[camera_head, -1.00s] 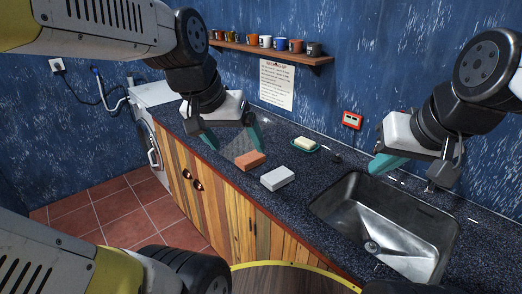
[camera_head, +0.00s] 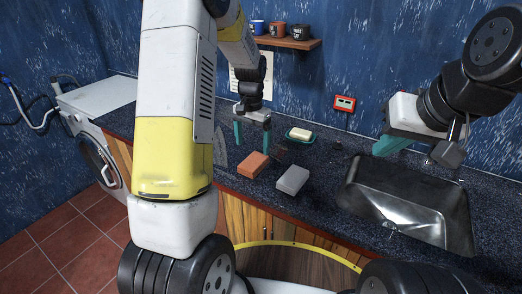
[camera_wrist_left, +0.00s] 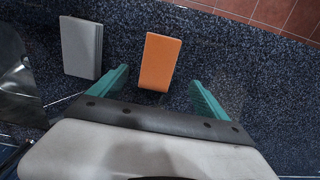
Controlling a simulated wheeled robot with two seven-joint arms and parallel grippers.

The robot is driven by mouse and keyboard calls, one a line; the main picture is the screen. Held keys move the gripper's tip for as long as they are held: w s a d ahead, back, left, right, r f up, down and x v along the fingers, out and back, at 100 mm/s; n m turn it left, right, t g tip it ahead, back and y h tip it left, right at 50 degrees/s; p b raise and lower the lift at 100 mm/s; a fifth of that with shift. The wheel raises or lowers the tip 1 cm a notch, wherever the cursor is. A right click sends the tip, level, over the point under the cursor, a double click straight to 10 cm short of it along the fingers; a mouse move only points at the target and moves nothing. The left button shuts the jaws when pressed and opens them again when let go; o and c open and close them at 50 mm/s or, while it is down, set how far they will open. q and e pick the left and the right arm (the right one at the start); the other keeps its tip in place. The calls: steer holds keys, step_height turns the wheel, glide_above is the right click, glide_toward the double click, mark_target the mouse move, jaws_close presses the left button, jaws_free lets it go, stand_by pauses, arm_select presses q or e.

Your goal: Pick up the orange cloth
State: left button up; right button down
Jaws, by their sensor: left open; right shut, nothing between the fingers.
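The orange cloth (camera_head: 253,164) is a flat folded block lying on the dark speckled counter. It also shows in the left wrist view (camera_wrist_left: 160,62). My left gripper (camera_head: 252,142) is open above the counter, just behind the cloth in the head view. In the left wrist view, the cloth lies ahead of and partly between the teal fingers of the left gripper (camera_wrist_left: 157,92), with nothing held. My right gripper (camera_head: 388,146) is shut and empty above the back of the sink.
A grey block (camera_head: 292,180) lies close beside the cloth; it also shows in the left wrist view (camera_wrist_left: 81,46). A yellowish soap on a green dish (camera_head: 300,139) stands behind. The metal sink (camera_head: 415,205) is at the right. A shelf with mugs (camera_head: 290,42) hangs above.

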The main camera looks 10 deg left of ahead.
mark_target(254, 160)
arm_select(q)
step_height(254, 160, down, 7)
steer(key=shift+s+d+f, duration=0.15)
steer(key=shift+c, duration=0.5)
steer(key=c, duration=1.3)
steer(key=shift+c, duration=0.2)
steer(key=shift+r, duration=0.6)
steer(key=r, duration=0.2)
steer(key=shift+s+d+r, duration=0.3)
steer(key=shift+s, duration=0.05)
steer(key=s+d, duration=0.3)
steer(key=s, duration=0.1)
steer(key=s+d+r, duration=0.1)
steer(key=s+d, duration=0.2)
steer(key=s, duration=0.1)
steer(key=s+d, duration=0.2)
steer(key=s, duration=0.2)
steer(key=shift+s+d+r, duration=0.15)
steer(key=shift+s+d, duration=0.05)
steer(key=shift+d, duration=0.2)
